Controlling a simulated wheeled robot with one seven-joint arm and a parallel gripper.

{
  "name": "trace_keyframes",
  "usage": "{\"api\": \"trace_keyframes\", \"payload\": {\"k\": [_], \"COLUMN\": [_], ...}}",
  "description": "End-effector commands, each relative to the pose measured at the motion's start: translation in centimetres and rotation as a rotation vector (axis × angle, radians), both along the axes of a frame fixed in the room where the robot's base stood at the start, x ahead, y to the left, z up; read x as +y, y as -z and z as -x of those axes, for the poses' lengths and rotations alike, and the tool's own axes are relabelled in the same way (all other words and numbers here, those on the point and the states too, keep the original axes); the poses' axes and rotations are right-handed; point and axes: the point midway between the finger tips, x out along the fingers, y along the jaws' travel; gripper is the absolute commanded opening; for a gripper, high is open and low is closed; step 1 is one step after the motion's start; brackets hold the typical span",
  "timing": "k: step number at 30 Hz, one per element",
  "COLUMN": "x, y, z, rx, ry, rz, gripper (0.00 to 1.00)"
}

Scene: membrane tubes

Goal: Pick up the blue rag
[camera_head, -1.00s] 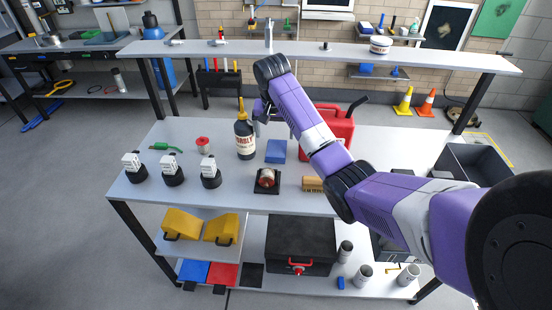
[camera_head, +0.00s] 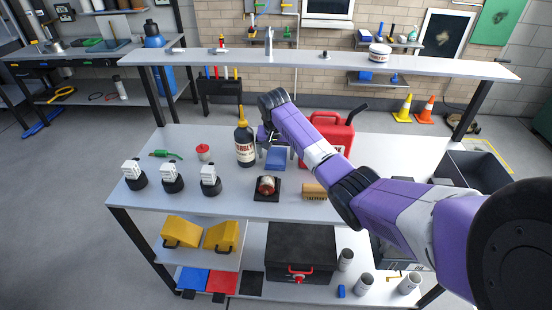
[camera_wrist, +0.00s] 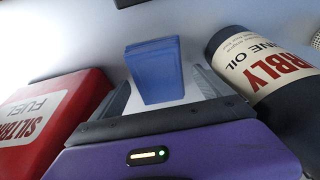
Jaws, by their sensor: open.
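The blue rag (camera_head: 276,158) is a small folded blue block on the workbench, between the dark oil bottle and the red fuel can. In the wrist view the blue rag (camera_wrist: 154,70) stands between the grey fingers of my gripper (camera_wrist: 160,85). In the head view my gripper (camera_head: 270,142) is just above and behind the rag, pointing down, partly hidden by my own wrist. The jaws are open, with one finger on each side of the rag. I cannot tell whether they touch it.
The oil bottle (camera_head: 245,147) stands close on the left of the rag, and the fuel can (camera_head: 331,136) on the right. A black-based device (camera_head: 267,188) and a brush (camera_head: 314,191) lie in front. A raised shelf (camera_head: 320,62) runs behind.

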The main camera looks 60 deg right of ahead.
Motion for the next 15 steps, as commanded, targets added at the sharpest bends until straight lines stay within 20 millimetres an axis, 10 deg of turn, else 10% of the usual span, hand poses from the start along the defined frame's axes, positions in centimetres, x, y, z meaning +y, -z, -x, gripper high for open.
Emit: {"api": "trace_keyframes", "payload": {"k": [3, 12, 15], "x": [0.01, 0.03, 0.03], "y": [-0.02, -0.02, -0.03], "z": [-0.01, 0.0, 0.0], "rx": [0.0, 0.0, 0.0], "ry": [0.0, 0.0, 0.0], "rz": [0.0, -0.001, 0.0], "gripper": [0.85, 0.26, 0.23]}}
